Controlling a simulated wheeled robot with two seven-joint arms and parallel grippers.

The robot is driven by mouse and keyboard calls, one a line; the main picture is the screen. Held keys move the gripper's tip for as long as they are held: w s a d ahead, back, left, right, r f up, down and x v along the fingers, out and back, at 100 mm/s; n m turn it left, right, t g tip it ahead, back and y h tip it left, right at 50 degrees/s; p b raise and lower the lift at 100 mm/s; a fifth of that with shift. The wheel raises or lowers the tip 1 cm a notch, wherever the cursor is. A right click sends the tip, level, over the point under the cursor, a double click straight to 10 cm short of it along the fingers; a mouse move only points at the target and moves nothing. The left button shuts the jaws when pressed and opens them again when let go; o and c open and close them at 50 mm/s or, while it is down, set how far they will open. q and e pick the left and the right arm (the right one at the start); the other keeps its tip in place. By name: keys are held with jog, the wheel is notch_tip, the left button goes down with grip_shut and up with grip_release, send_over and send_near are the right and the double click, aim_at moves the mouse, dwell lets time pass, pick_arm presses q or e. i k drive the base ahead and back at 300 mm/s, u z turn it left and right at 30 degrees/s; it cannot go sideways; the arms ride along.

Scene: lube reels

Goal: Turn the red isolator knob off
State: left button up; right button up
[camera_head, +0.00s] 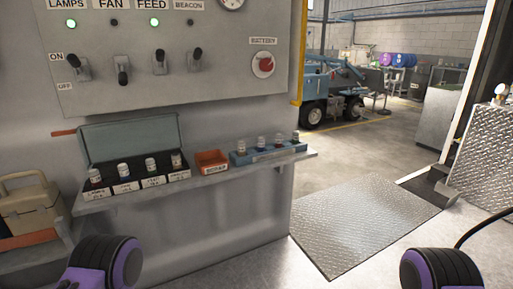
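The red isolator knob (265,65) is on the right side of the grey control panel (215,85), below a label reading BATTERY. It sits on a pale round plate, and its exact pointing direction is too small to read. Purple and black parts of my arms show at the bottom left and bottom right, well below and away from the knob. Neither gripper's fingers can be seen. Nothing touches the knob.
Several toggle switches (122,70) and lit green lamps line the panel left of the knob. Below it, a shelf (210,177) holds an open case (130,140), an orange bin (211,161) and a blue rack (268,151) of small bottles. Open floor lies right.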

aim_at(265, 65)
jog(key=u, duration=0.5)
jog(key=k, duration=1.2)
jog(key=z, duration=0.35)
jog(key=i, duration=0.65)
jog(key=z, duration=0.45)
jog(key=i, duration=0.75)
jog(key=u, duration=0.3)
